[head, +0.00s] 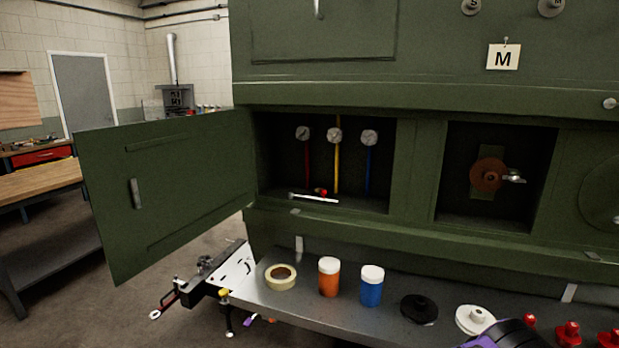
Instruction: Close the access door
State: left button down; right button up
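The green access door (165,195) stands wide open, swung out to the left of its opening, with a small grey handle (136,193) on its face. Its hinged edge is at the left side of the compartment (375,195). Inside are several round gauges (335,135) on red, yellow and blue lines. No gripper fingers can be made out. A dark and purple part at the bottom right edge looks like my own arm.
Below the panel a grey shelf (335,313) holds a tape roll (281,277), an orange jar (329,277), a blue jar (371,286), a black disc (419,309), a white disc (475,319) and red pieces (568,334). A second opening (494,180) holds a brown wheel. A workbench (45,185) stands far left.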

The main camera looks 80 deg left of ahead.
aim_at(193, 173)
jog(key=z, duration=0.4)
jog(key=k, duration=2.3)
jog(key=u, duration=1.9)
jog(key=i, duration=1)
jog(key=z, duration=0.8)
jog(key=k, duration=1.4)
jog(key=u, duration=0.65)
jog(key=i, duration=0.55)
